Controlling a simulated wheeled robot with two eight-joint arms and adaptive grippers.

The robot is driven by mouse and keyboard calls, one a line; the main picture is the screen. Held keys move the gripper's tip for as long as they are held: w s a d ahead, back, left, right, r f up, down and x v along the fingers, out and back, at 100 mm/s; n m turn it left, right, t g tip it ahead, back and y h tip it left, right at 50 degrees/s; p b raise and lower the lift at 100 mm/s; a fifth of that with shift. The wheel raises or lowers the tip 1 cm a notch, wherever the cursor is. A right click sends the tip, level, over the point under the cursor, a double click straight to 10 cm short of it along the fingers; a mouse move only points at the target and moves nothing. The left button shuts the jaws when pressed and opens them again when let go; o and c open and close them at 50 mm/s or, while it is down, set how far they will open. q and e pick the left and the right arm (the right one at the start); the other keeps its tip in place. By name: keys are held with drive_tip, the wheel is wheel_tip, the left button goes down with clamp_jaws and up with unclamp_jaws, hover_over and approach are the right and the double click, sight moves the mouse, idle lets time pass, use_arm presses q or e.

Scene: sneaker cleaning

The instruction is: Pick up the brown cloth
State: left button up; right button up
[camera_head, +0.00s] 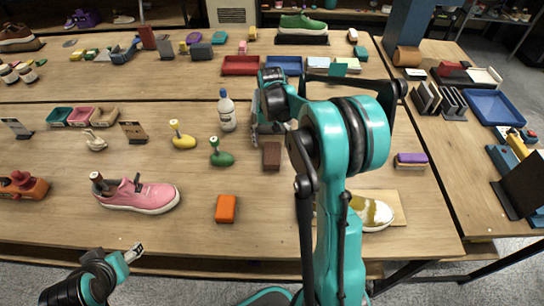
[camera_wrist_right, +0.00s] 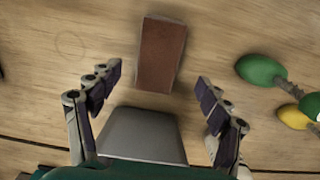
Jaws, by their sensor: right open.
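The brown cloth (camera_head: 271,156) looks like a small dark-brown rectangular block lying flat on the wooden table. It also shows in the right wrist view (camera_wrist_right: 160,55), at the top middle, just beyond and between the fingertips. My right gripper (camera_wrist_right: 160,78) is open and empty, with its two fingers spread to either side of the cloth's near end; they do not touch it. In the head view the right arm hides part of this gripper (camera_head: 270,128). My left gripper (camera_head: 134,252) is low at the left, off the table's front edge; its jaws are too small to read.
A green-headed brush (camera_head: 222,158) and a yellow one (camera_head: 183,141) lie left of the cloth. A white bottle (camera_head: 227,110) stands behind them. An orange block (camera_head: 226,209) and a pink sneaker (camera_head: 140,196) are nearer the front. A stained sneaker (camera_head: 372,212) sits right, partly behind my arm.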

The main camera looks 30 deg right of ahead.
sight(272, 152)
wheel_tip(272, 152, down, 7)
drive_tip(key=b, duration=0.3)
drive_tip(key=shift+d, duration=0.15)
drive_tip(key=shift+r, duration=0.15)
drive_tip(key=shift+c, duration=0.3)
drive_tip(key=c, duration=1.2)
